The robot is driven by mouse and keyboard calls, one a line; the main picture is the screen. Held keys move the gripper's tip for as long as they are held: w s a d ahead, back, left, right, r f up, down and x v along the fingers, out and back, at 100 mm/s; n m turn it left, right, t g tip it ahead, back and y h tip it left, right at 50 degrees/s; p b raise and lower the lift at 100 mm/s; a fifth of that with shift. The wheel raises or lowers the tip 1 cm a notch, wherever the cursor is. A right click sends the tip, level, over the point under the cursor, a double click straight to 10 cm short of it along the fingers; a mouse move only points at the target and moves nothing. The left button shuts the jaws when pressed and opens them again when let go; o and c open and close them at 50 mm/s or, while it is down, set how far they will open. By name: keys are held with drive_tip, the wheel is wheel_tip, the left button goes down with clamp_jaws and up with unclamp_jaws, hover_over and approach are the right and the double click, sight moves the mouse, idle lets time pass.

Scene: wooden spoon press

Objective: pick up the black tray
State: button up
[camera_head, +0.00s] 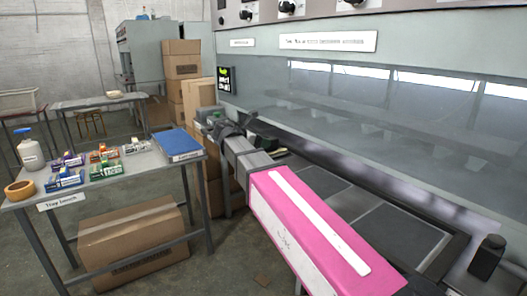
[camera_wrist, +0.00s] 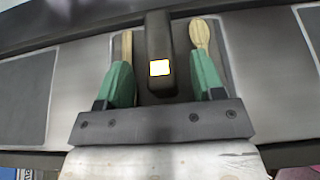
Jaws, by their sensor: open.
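My gripper (camera_wrist: 160,62) is open in the wrist view, with green fingers either side of a black elongated block (camera_wrist: 160,25) bearing a bright pale rectangle. I cannot tell whether this block is the black tray. A wooden stick (camera_wrist: 127,45) and a wooden spoon (camera_wrist: 201,34) show just beyond the left and right fingertips; whether they touch the fingers is unclear. Dark flat rectangular plates lie on the press bed, one at left (camera_wrist: 25,95) in the wrist view and one nearer (camera_head: 385,238) in the head view. The gripper is small and partly hidden in the head view.
The grey press front (camera_head: 400,110) rises behind the bed. A small black container (camera_head: 487,258) stands at the bed's near right. A left table (camera_head: 112,190) holds coloured boxes, a blue book-like item (camera_head: 179,144), a bottle (camera_head: 29,150) and tape (camera_head: 19,190).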

clamp_jaws()
drive_tip(key=shift+r, duration=0.1)
